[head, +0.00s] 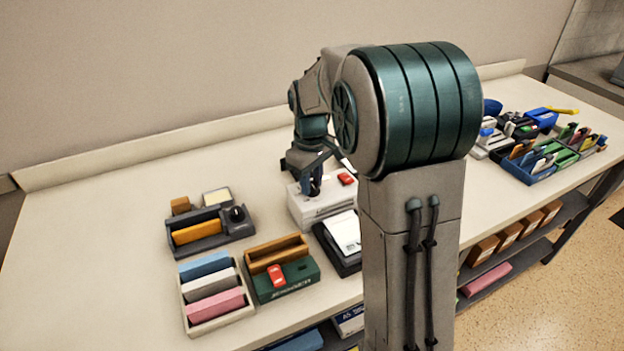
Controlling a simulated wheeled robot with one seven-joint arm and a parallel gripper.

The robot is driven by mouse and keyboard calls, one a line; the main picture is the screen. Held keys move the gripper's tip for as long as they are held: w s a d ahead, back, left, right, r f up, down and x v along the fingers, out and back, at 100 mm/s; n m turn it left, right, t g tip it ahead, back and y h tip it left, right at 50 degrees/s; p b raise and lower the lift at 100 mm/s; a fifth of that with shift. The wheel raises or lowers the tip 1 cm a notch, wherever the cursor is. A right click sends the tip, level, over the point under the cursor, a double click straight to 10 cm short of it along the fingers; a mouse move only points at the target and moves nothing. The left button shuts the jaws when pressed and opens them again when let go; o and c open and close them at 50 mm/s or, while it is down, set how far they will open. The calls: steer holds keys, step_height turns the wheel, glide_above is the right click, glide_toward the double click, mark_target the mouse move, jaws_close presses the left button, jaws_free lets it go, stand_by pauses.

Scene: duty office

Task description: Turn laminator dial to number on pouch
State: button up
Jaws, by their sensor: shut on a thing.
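The laminator appears to be the white box (305,210) with a red switch (346,178) on top, near the middle of the table. My gripper (314,188) points down onto its top, left of the switch. It is shut on what looks like the laminator dial, which the fingers mostly hide. The dial's setting and numbers cannot be read. A white sheet (345,232), perhaps the pouch, lies in a black tray (330,250) in front of the laminator. My arm covers part of this tray, and no number on the sheet is legible.
A grey holder (207,247) with a black knob (238,213) stands at left. Stationery trays (520,174) crowd the right. The table's left side is clear.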

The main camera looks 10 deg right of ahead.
steer(key=m, duration=0.4)
steer(key=shift+m, duration=0.4)
steer(key=shift+m+p, duration=0.3)
steer(key=shift+m, duration=1.8)
steer(key=o, duration=1)
steer(key=shift+r, duration=0.1)
step_height(320, 180, up, 14)
steer(key=shift+a, duration=0.15)
